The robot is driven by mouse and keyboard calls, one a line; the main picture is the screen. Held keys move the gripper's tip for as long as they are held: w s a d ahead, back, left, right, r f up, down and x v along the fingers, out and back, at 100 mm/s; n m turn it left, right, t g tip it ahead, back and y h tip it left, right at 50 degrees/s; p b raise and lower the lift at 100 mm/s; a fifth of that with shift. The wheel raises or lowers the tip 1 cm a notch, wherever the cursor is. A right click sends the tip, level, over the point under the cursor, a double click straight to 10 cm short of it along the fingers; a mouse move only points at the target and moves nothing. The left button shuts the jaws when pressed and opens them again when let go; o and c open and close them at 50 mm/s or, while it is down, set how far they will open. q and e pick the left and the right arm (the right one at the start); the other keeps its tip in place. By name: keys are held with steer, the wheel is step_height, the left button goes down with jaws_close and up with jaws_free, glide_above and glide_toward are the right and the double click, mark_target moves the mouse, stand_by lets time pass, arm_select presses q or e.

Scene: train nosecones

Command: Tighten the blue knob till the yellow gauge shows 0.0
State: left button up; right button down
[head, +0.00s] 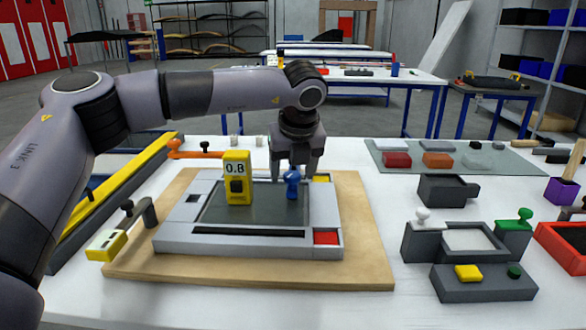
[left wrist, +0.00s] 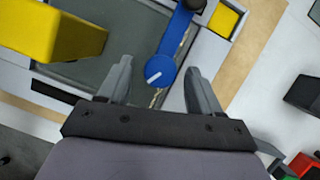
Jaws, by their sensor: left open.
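The yellow gauge (head: 236,178) stands upright on the grey fixture (head: 170,240) and its display reads 0.8. Its yellow body also fills the top left of the left wrist view (left wrist: 50,32). The blue knob (head: 292,184) stands to the right of the gauge. In the left wrist view the knob (left wrist: 160,72) is round with a white mark and sits at the end of a blue bar. My left gripper (head: 294,177) points down at the knob. Its fingers are open on either side of the knob, with gaps visible in the wrist view.
The fixture lies on a wooden board (head: 370,270) on a white table. A red pad (head: 326,238) and a yellow pad (head: 321,178) sit at its right corners. An orange-handled clamp (head: 190,153) is behind left. Grey trays (head: 484,282) with coloured parts stand at right.

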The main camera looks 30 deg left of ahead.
arm_select(q)
steer(key=c, duration=1)
steer(key=shift+f+m+b, duration=0.1)
steer(key=shift+m+b, duration=0.2)
steer(key=shift+m, duration=0.1)
steer(key=shift+c, duration=0.2)
